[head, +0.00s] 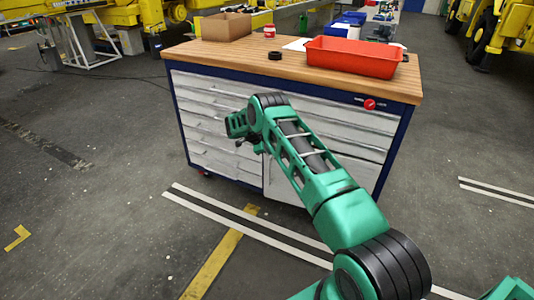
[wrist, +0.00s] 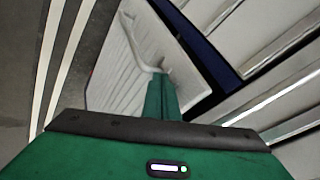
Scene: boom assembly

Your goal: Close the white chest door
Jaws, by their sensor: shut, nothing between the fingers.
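The white chest door (head: 279,184) is low on the front of the workbench chest, partly hidden behind my arm in the head view. In the wrist view the white door panel (wrist: 117,76) lies ahead of my fingers, with a curved raised part near their tips. A dark strip shows between the panel and the blue frame; I cannot tell the door's exact angle. My gripper (wrist: 162,82) is shut and empty, its fingertips at or very near the panel. Contact is unclear. In the head view the green hand is left of the wrist, in front of the drawers.
White drawers (head: 205,132) fill the chest's left side. On the wooden top (head: 225,55) are a red bin (head: 350,62), a cardboard box (head: 226,27), a black ring (head: 275,56) and a red-and-white can (head: 269,31). The floor in front, with painted lines, is clear.

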